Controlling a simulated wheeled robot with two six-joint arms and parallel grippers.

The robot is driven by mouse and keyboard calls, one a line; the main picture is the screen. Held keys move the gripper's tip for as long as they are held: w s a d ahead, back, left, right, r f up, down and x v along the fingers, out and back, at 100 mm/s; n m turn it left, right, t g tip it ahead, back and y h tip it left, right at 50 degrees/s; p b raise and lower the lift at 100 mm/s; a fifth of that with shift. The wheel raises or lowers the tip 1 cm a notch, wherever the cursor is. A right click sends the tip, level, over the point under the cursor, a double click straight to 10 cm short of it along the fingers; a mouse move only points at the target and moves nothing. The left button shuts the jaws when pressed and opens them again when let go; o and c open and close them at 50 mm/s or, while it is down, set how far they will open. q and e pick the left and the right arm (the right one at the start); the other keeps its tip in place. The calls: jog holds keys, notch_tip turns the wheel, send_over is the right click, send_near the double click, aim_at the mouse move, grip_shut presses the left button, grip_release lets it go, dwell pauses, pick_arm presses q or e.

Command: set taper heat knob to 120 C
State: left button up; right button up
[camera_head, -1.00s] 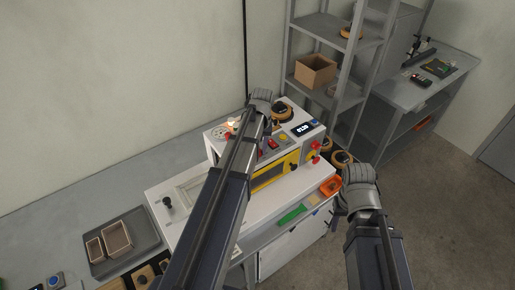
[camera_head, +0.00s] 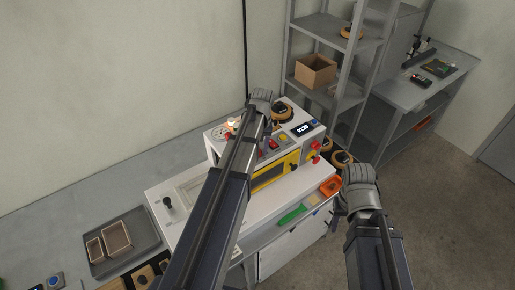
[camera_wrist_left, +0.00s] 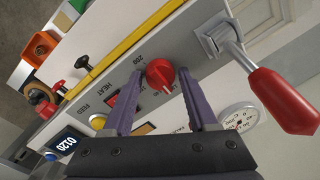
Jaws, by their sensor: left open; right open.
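The red knob (camera_wrist_left: 160,75) sits on the white machine's panel between the two purple fingers of my open left gripper (camera_wrist_left: 162,82). The fingers stand on either side of it; I cannot tell whether they touch it. Small dial labels and the word HEAT are printed near it. A dark display (camera_wrist_left: 67,142) shows digits that look like 0120; it also appears in the head view (camera_head: 302,129). In the head view my left arm hides the knob and most of that gripper. My right gripper (camera_head: 341,206) is open, right of the machine, its fingers mostly hidden.
A lever with a red handle (camera_wrist_left: 283,100) and a round gauge (camera_wrist_left: 238,118) are close to the left gripper. Red buttons (camera_head: 315,146) are at the machine's right end. A grey tray (camera_head: 127,243) lies on the bench at left. A shelf rack (camera_head: 345,75) stands behind.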

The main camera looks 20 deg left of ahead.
pick_arm(q)
jog(key=shift+w+d+r+p, duration=0.1)
jog(key=shift+d+r+p, duration=0.05)
jog(key=shift+r+p, duration=1.8)
jog(key=shift+w+d+r+p, duration=0.1)
jog(key=shift+r+p, duration=1.85)
jog(key=s+d+f+m+b, duration=0.4)
jog(key=s+d+f+b, duration=0.3)
jog(key=s+d, duration=0.2)
jog(key=s+d+f+m+b, duration=0.5)
jog(key=s+d+f+b, duration=0.2)
jog(key=d, duration=0.6)
jog(key=shift+s+d+f+b, duration=0.3)
jog(key=shift+s+d+b, duration=0.1)
jog(key=shift+s, duration=0.6)
